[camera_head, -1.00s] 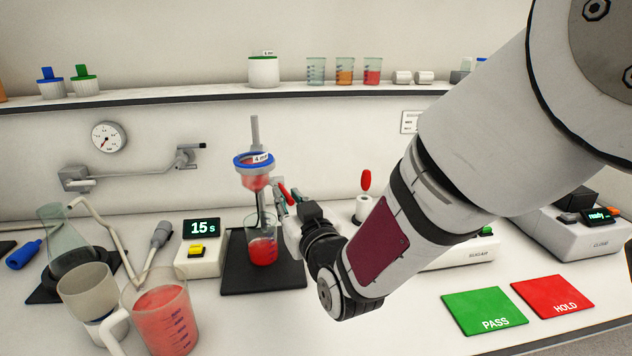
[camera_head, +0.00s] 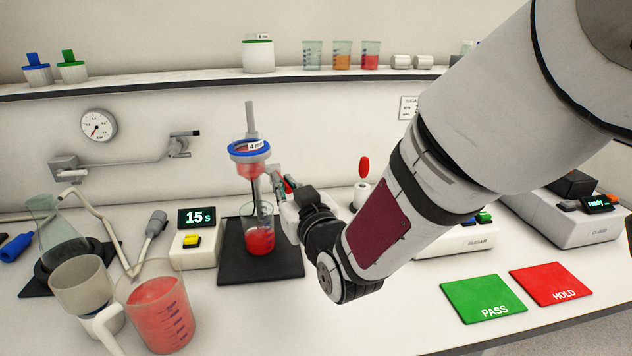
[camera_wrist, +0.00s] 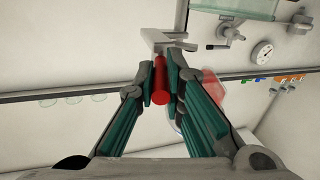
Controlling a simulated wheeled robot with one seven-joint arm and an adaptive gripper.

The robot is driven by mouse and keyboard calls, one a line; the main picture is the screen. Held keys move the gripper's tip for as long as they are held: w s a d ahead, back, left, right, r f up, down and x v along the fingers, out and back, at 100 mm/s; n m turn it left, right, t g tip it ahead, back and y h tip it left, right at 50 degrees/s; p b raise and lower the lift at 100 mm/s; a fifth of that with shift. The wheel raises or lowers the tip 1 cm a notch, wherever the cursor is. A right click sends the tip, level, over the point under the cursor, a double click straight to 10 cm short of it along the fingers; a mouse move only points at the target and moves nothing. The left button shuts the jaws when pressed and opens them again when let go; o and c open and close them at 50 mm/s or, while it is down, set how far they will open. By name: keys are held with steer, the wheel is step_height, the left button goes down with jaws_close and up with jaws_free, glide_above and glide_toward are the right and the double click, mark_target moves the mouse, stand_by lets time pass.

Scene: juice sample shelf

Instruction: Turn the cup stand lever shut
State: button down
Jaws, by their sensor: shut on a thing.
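The cup stand has an upright grey post and a dark base (camera_head: 285,262). It holds a blue-rimmed cup (camera_head: 240,155) with red liquid and a "4 mm" tag. A beaker (camera_head: 260,236) with red liquid stands on the base under the cup. The red lever (camera_head: 289,185) sits just right of and below the cup. My gripper (camera_wrist: 161,78) is shut on this lever, whose red handle (camera_wrist: 160,92) shows between the teal-sided fingers in the wrist view. My fingers are small and partly hidden in the head view.
A timer (camera_head: 197,240) reading 15 s stands left of the base. A jug of red liquid (camera_head: 160,312), a funnel-like cup (camera_head: 82,288) and a flask (camera_head: 55,225) stand further left. A red-topped tool (camera_head: 363,175) is behind my wrist. PASS (camera_head: 483,297) and HOLD (camera_head: 558,283) pads lie at right.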

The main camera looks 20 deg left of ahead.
steer(key=shift+w+d+n+g+y+b, duration=0.2)
steer(key=shift+w+n+g+y+b, duration=0.6)
steer(key=shift+n+g, duration=1.65)
steer(key=shift+w+d+n+g+y+b, duration=0.4)
steer(key=shift+w+n+g, duration=0.9)
steer(key=shift+g, duration=2)
steer(key=shift+w+d+n+g+y+b, duration=0.1)
steer(key=shift+w+n+g+y+b, duration=0.75)
steer(key=shift+n+g, duration=1.7)
steer(key=shift+s+m+g, duration=0.2)
steer(key=shift+m+g, duration=0.1)
steer(key=shift+g, duration=0.2)
steer(key=shift+a, duration=0.1)
steer(key=c, duration=1.9)
jaws_free()
